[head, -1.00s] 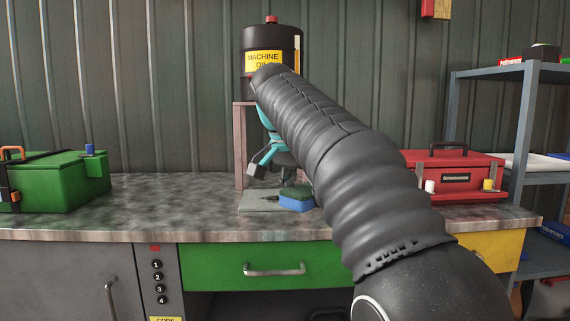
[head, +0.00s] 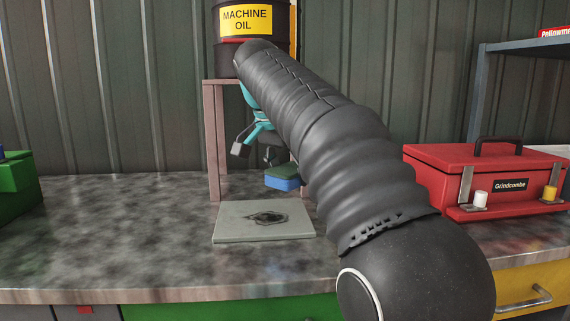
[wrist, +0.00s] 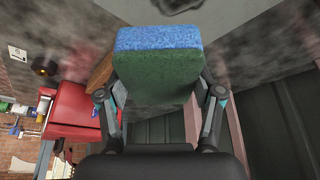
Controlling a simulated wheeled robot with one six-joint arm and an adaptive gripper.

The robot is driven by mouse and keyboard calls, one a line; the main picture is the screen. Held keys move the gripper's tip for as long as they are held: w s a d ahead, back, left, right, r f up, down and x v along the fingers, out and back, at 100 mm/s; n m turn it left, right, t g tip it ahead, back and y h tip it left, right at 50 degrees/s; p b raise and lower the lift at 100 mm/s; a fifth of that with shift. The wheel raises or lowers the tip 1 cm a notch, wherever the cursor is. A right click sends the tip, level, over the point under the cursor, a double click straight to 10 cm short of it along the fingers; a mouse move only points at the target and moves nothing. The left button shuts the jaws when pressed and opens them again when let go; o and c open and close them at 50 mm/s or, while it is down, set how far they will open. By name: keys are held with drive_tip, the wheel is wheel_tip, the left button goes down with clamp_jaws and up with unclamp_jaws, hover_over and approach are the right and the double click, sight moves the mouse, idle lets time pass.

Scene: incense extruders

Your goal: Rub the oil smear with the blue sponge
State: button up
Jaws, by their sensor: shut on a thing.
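The blue sponge (head: 283,184), with a green layer, is held in my gripper (head: 268,155). In the wrist view the sponge (wrist: 158,80) sits between the two fingers of my gripper (wrist: 160,92), its green face toward the camera and its blue edge at the top. The oil smear (head: 268,217) is a dark patch on a flat grey plate (head: 235,235) on the worktop. In the head view the sponge appears beyond the smear and apart from it. My arm hides part of the gripper.
A black machine oil drum (head: 245,22) stands on a brownish-pink stand (head: 212,140) behind the plate. A red toolbox (head: 440,180) is at the right and a green box (head: 15,190) at the left. The worktop (head: 110,230) left of the plate is clear.

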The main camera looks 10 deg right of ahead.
sight(291, 216)
drive_tip(key=shift+a+f, duration=0.1)
drive_tip(key=shift+f, duration=0.9)
drive_tip(key=shift+f+b, duration=0.65)
drive_tip(key=shift+f, duration=0.95)
wheel_tip(291, 216, down, 3)
drive_tip(key=b, duration=0.2)
drive_tip(key=shift+r+b, duration=0.1)
drive_tip(key=shift+b, duration=0.2)
drive_tip(key=shift+a+r, duration=0.2)
drive_tip(key=shift+a, duration=0.1)
drive_tip(key=shift+c, duration=0.3)
drive_tip(key=shift+a+f+p, duration=0.15)
drive_tip(key=shift+a+p, duration=0.15)
drive_tip(key=shift+a, duration=0.9)
drive_tip(key=shift+w+a+p, duration=0.1)
drive_tip(key=shift+a+p, duration=0.4)
drive_tip(key=shift+a, duration=3.25)
drive_tip(key=shift+d+b, duration=0.5)
drive_tip(key=shift+d, duration=0.65)
drive_tip(key=shift+d+b, duration=0.3)
drive_tip(key=shift+d, duration=3.8)
wheel_tip(291, 216, up, 6)
drive_tip(key=p, duration=0.4)
drive_tip(key=shift+r, duration=1.05)
